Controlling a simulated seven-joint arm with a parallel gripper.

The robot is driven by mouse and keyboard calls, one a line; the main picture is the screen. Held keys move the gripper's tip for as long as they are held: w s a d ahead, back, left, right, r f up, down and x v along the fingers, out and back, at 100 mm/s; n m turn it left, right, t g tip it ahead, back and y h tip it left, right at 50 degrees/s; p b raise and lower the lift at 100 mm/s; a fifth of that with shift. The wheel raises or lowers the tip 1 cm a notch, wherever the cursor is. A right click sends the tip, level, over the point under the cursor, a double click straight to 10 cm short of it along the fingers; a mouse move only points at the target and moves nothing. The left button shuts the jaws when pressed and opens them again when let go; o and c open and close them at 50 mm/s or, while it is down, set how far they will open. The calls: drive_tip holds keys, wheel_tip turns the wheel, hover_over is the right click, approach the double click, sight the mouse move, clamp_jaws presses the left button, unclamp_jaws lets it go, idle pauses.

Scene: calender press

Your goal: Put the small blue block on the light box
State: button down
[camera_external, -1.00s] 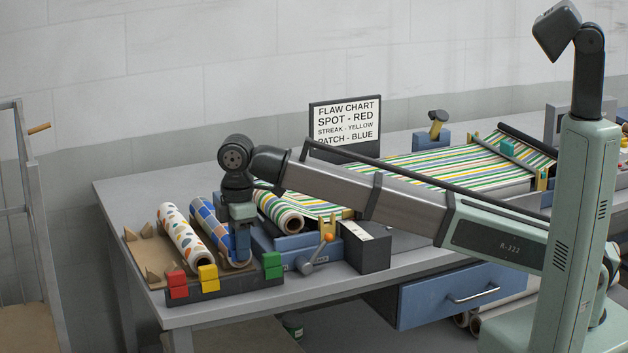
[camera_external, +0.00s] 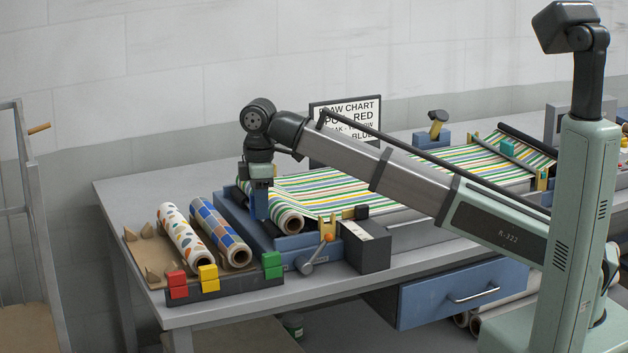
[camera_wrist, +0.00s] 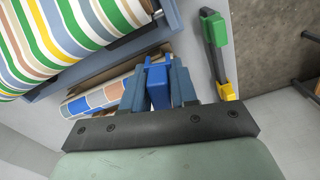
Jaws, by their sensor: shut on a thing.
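My gripper (camera_external: 261,212) points down above the blue frame at the left end of the striped cloth. In the wrist view its two blue-grey fingers (camera_wrist: 157,68) are shut on the small blue block (camera_wrist: 157,88). In the outside view the block is hard to tell from the fingers. A dark box with a pale top (camera_external: 367,246), which appears to be the light box, stands to the right of my gripper, at the front of the table.
A rack (camera_external: 228,288) holds red, yellow and green blocks, with a gap between yellow and green. Two patterned rolls (camera_external: 184,236) lie behind it. A striped roll (camera_external: 290,222), a lever (camera_external: 314,255) and a yellow bracket (camera_external: 327,228) stand between my gripper and the dark box.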

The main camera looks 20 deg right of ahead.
drive_tip(key=w+d+m, duration=0.2)
drive_tip(key=w+d, duration=0.3)
drive_tip(key=d, duration=0.4)
drive_tip(key=w+d+m, duration=0.3)
drive_tip(key=w+d, duration=0.2)
drive_tip(key=d, duration=0.4)
drive_tip(key=w+d+m, duration=0.2)
drive_tip(key=w+d, duration=0.3)
drive_tip(key=d, duration=0.4)
drive_tip(key=shift+w+d+r+m, duration=0.2)
drive_tip(key=shift+d+r+m, duration=0.05)
drive_tip(key=shift+m, duration=0.05)
drive_tip(key=d+m, duration=0.1)
drive_tip(key=d, duration=0.3)
drive_tip(key=w+d+m, duration=0.1)
drive_tip(key=d, duration=0.4)
drive_tip(key=w+d+m, duration=0.1)
drive_tip(key=d, duration=0.3)
drive_tip(key=shift+w+d+r+m, duration=0.15)
drive_tip(key=shift+w+d+m, duration=0.05)
drive_tip(key=shift+w+m, duration=0.1)
drive_tip(key=d+m, duration=0.1)
drive_tip(key=d, duration=0.4)
drive_tip(key=d+m, duration=0.1)
drive_tip(key=d, duration=0.4)
drive_tip(key=d+m, duration=0.2)
drive_tip(key=d, duration=0.3)
drive_tip(key=shift+s, duration=0.2)
drive_tip(key=shift+d+f, duration=0.25)
drive_tip(key=shift+f, duration=2.2)
